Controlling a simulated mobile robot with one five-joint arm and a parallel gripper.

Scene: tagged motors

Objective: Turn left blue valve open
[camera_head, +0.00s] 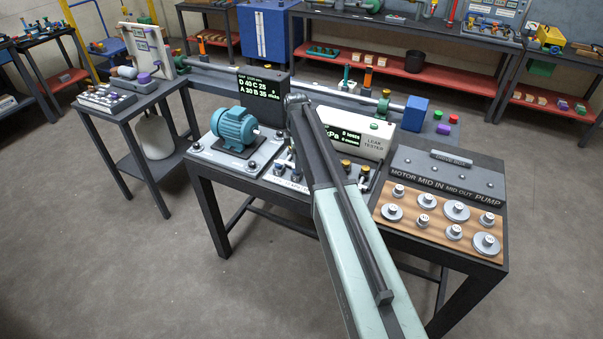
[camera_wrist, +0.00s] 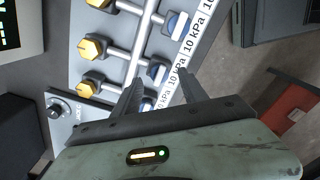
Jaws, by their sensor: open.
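By the label lettering, the lower one is at the left end. My gripper (camera_wrist: 160,77) is open and empty. The lower valve shows between its fingers, and the middle one is near the fingertips. I cannot tell whether either finger touches a valve. In the head view my arm hides the gripper and most of the valve panel (camera_head: 276,181).
Yellow knobs (camera_wrist: 91,47) stand on pipes beside the blue valves. A strip of 10 kPa labels (camera_wrist: 193,35) runs along the panel edge. A teal motor (camera_head: 234,127) is left of the panel, the leak tester (camera_head: 372,139) behind, and a wooden board of round weights (camera_head: 437,221) right.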

